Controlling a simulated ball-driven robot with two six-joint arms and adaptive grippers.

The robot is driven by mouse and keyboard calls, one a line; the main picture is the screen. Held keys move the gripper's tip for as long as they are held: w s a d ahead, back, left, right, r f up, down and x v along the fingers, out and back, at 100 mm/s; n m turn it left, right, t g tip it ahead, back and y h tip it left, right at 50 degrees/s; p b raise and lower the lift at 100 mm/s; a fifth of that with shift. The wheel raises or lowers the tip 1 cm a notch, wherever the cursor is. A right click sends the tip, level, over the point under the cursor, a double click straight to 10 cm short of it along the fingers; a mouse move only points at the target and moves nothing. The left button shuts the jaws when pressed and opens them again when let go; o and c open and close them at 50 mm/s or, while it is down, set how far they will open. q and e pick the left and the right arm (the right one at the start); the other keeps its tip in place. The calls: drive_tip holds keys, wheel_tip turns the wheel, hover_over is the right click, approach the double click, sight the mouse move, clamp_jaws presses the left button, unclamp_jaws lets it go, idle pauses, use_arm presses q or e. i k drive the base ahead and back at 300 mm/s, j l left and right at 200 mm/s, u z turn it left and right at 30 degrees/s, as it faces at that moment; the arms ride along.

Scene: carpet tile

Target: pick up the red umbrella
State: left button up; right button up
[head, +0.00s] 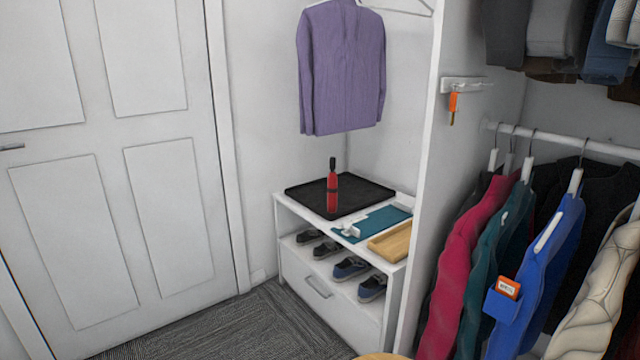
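The red umbrella (332,194) is folded short and stands upright, with a black handle at its top. It stands on a black tray (300,188) on top of a white shoe cabinet (283,209) in the middle of the head view. Nothing covers it. Neither of my grippers shows in the head view.
Beside the tray lie a teal mat (385,219) with a small white item and a wooden tray (391,242). A purple shirt (341,68) hangs above. A white panel (432,150) and hanging coats (468,260) stand to the right. Carpet (235,328) lies clear before the door (110,150).

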sight(332, 179)
drive_tip(key=i+j+u, duration=0.1)
drive_tip(key=i+j, duration=1.3)
drive_tip(key=i, duration=0.4)
drive_tip(key=i+j, duration=0.1)
drive_tip(key=i, duration=0.4)
drive_tip(key=u, duration=0.05)
